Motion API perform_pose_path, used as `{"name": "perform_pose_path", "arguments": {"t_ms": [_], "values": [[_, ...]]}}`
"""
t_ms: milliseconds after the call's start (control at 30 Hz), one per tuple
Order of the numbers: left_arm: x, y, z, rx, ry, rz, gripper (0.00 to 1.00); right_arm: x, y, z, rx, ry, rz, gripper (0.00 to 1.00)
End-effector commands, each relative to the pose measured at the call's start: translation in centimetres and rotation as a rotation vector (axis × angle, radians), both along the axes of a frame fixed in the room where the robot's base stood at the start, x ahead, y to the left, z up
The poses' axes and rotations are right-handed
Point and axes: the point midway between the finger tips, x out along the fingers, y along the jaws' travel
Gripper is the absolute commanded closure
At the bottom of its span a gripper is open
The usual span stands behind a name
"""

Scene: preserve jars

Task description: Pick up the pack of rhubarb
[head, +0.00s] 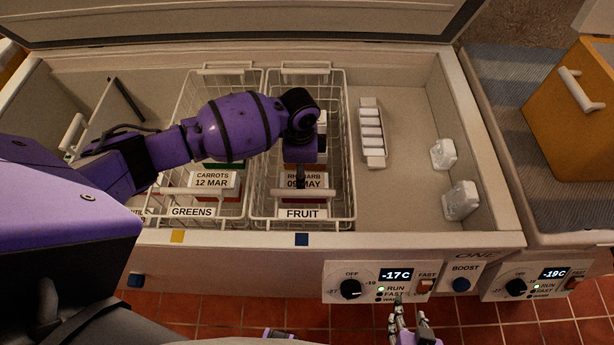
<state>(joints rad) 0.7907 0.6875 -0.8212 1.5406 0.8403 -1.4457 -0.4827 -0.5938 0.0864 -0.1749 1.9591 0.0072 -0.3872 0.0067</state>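The pack of rhubarb (316,181), labelled "RHUBARB 09 MAY", is in the white wire basket marked FRUIT (347,190) inside the open chest freezer. My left arm reaches in from the left, and its gripper (301,178) points down at the pack. A dark finger shows in front of the label; the other finger is hidden by my wrist. I cannot tell whether it grips the pack. My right gripper (410,308) is low in front of the control panel, fingers apart, with nothing seen between them.
The GREENS basket (243,95) with a carrots pack (212,181) stands left of it. A white ice tray (371,135) and frosty white pieces (461,200) lie at right. The freezer's front rim (400,240) is near; the floor between tray and front wall is bare.

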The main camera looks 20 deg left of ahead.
Motion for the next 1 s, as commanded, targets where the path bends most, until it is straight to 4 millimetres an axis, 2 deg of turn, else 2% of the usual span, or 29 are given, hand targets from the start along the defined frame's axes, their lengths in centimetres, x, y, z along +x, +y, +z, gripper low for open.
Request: {"name": "perform_pose_path", "arguments": {"t_ms": [533,633,867,1000], "values": [[-0.5,-1.0,-7.0,0.001,0.006,-0.002,0.33,0.0,0.0,-0.3,-0.003,-0.003,0.003,0.60],[-0.4,-0.9,-7.6,0.001,0.003,-0.002,0.33,0.0,0.0,-0.4,-0.003,-0.002,0.002,0.60],[-0.4,-0.9,-7.6,0.000,0.002,-0.002,0.33,0.0,0.0,-0.3,-0.003,-0.003,0.002,0.60],[-0.4,-0.9,-7.6,0.000,0.002,-0.002,0.51,0.0,0.0,-0.3,-0.003,-0.004,0.002,0.60]]}}
